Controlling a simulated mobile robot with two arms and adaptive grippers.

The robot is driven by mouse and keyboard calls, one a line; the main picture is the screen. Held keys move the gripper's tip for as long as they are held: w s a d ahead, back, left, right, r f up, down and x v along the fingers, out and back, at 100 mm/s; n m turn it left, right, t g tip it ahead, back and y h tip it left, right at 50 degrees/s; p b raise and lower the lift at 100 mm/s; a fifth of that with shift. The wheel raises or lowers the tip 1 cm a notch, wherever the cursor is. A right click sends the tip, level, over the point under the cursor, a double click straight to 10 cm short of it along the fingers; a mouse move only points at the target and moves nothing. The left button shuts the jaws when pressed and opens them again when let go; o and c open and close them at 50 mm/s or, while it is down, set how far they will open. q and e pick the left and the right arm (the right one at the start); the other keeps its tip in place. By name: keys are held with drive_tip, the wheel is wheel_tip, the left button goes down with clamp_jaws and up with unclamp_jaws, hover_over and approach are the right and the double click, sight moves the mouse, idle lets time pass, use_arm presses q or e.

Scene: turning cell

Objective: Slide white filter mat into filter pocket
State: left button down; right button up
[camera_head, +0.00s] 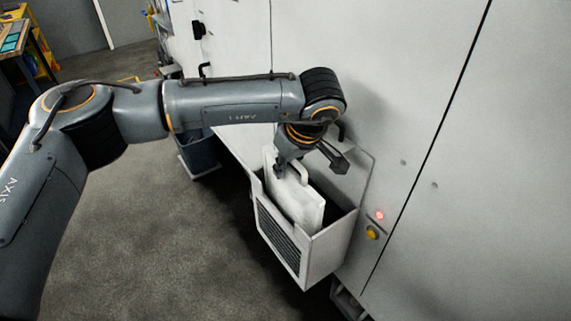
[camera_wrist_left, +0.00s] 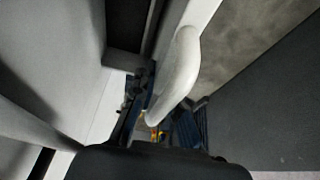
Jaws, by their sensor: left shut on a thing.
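The white filter mat (camera_head: 297,202) is a flat pale panel with a looped handle (camera_head: 302,172) on top. It stands slightly tilted in the mouth of the filter pocket (camera_head: 325,254), a light grey box with a louvred front on the machine wall. The mat's lower part is hidden inside the pocket and its upper part sticks out above the rim. My left gripper (camera_head: 284,167) is at the mat's top edge, shut on the mat by its handle. In the left wrist view the pale handle (camera_wrist_left: 182,68) shows close up; the fingertips are unclear there. My right gripper is not in view.
The white machine wall (camera_head: 420,120) stands close behind and right of the pocket. A red lamp (camera_head: 379,215) and a yellow button (camera_head: 372,232) sit right of it. A dark bin (camera_head: 199,153) stands on the floor to the left. The grey floor (camera_head: 170,240) is clear.

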sight(287, 204)
use_arm(q)
drive_tip(key=shift+f+b, duration=4.55)
drive_tip(key=shift+f, duration=0.9)
drive_tip(key=shift+s+f+b, duration=0.35)
drive_tip(key=shift+f+b, duration=0.05)
drive_tip(key=shift+f, duration=0.2)
drive_tip(key=c, duration=1.3)
unclamp_jaws()
drive_tip(key=shift+o, duration=0.2)
drive_tip(key=shift+f, duration=0.1)
drive_tip(key=shift+w, duration=0.1)
drive_tip(key=shift+d+r, duration=0.15)
drive_tip(key=shift+r, duration=0.3)
drive_tip(key=v, duration=1.2)
drive_tip(key=shift+w+r, duration=0.15)
drive_tip(key=shift+w, duration=0.05)
